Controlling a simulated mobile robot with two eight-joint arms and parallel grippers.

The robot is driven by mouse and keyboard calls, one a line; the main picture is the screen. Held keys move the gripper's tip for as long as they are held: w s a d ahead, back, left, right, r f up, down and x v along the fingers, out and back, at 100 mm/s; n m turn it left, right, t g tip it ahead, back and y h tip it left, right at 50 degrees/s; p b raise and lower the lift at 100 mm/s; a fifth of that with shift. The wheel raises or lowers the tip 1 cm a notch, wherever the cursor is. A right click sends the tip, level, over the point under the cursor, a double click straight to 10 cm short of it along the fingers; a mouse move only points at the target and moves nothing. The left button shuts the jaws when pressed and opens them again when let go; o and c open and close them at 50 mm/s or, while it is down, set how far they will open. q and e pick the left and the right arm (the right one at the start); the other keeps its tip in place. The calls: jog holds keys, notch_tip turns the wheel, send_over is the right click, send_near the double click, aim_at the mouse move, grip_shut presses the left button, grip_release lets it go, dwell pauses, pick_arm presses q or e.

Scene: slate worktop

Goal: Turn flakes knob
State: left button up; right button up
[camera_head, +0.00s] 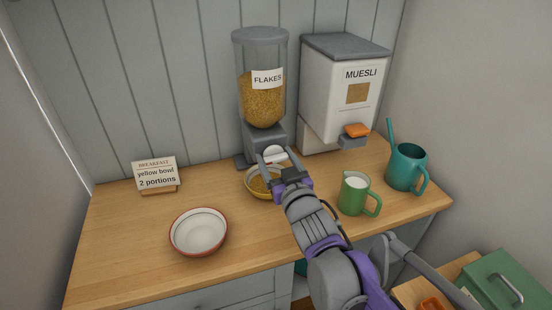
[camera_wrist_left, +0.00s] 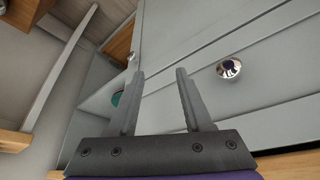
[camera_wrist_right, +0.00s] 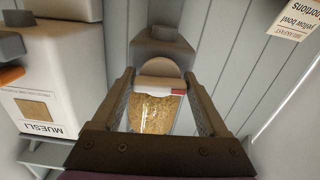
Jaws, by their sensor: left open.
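The flakes dispenser (camera_head: 262,100) stands against the back wall, its clear hopper partly filled with flakes. Its pale round knob (camera_head: 274,153) faces forward and shows in the right wrist view (camera_wrist_right: 160,68), with a white bar across it. My right gripper (camera_head: 276,156) is open, one finger on each side of the knob; I cannot tell whether they touch it. The yellow bowl (camera_head: 252,190) stands below the knob, partly hidden by my right gripper; its inside looks golden-brown. My left gripper (camera_wrist_left: 160,73) is open and empty in front of grey drawer fronts.
The muesli dispenser (camera_head: 318,95) stands right of the flakes one. A green jug (camera_head: 351,195) and a teal watering can (camera_head: 405,168) are on the right. A red-rimmed bowl (camera_head: 198,232) is at front left. A card (camera_head: 155,173) reads "yellow bowl 2 portions".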

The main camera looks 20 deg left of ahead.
jog(key=shift+o, duration=1.4)
jog(key=v, duration=1.1)
jog(key=shift+w, duration=0.1)
